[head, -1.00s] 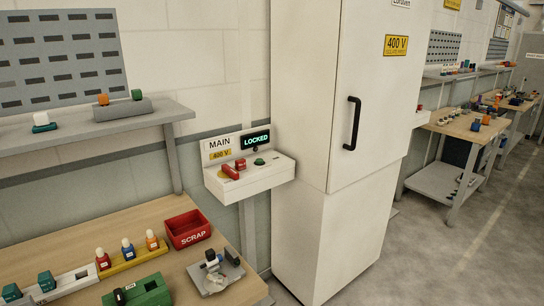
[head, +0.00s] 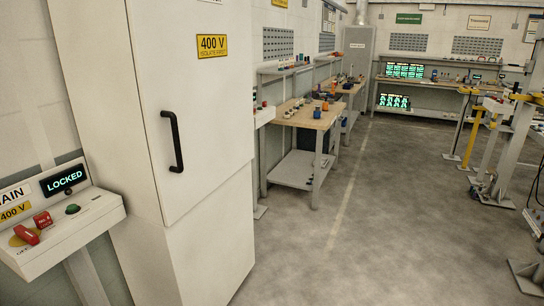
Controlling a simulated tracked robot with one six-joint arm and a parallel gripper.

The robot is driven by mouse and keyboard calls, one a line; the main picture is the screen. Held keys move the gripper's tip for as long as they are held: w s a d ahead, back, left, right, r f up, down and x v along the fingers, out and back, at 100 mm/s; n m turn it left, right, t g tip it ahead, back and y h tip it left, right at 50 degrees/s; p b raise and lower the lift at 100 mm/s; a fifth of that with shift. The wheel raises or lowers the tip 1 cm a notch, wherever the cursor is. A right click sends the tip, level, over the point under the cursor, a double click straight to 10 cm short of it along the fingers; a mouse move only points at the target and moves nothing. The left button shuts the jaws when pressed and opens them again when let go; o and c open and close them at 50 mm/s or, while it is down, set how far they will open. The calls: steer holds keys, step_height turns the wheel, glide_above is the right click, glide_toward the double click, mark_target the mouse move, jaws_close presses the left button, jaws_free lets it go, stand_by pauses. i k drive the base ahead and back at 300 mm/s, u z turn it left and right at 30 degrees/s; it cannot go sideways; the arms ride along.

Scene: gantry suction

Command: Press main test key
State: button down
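The main control box (head: 68,230) is a white sloped panel at the lower left of the head view, beside the tall cabinet. A green round button (head: 73,209) sits on the panel's right part. Left of it are a small red part with lettering (head: 42,220) and a red rotary handle (head: 26,235) on a yellow base. The MAIN sign (head: 12,193) and a yellow 400 V label (head: 15,211) are cut by the left picture edge. My gripper is not in view.
A tall white cabinet (head: 200,110) with a black handle (head: 172,141) stands right of the box. Workbenches (head: 308,116) line the wall beyond it. Open grey floor (head: 390,210) lies to the right, with yellow and grey stands (head: 505,130) at the right edge.

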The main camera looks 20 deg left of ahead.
mark_target(74, 206)
steer(key=i, duration=0.9)
steer(key=u, duration=3.95)
